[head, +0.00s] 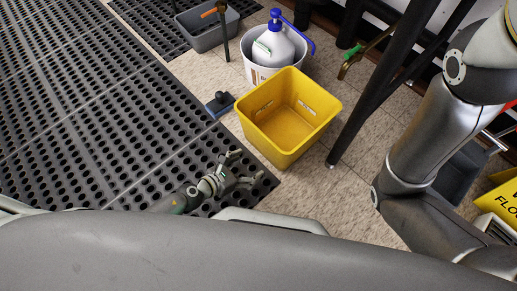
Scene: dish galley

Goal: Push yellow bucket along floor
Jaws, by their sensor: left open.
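The yellow bucket (270,135) stands upright on the tiled floor in the middle of the head view. It is square, open at the top and looks empty. My left gripper (244,168) is low over the edge of the black mat, just in front of the bucket's lower left side. Its fingers are spread open with nothing between them. I cannot tell whether a fingertip touches the bucket; a small gap seems to show. My right arm (432,125) comes down at the right, and its gripper is out of view.
A white bucket (255,75) holding a white jug with a blue pump (272,48) stands right behind the yellow bucket. A blue-grey brush head (219,104) lies to its left. A black table leg (349,133) rises to its right. Perforated black mats (90,120) cover the left floor.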

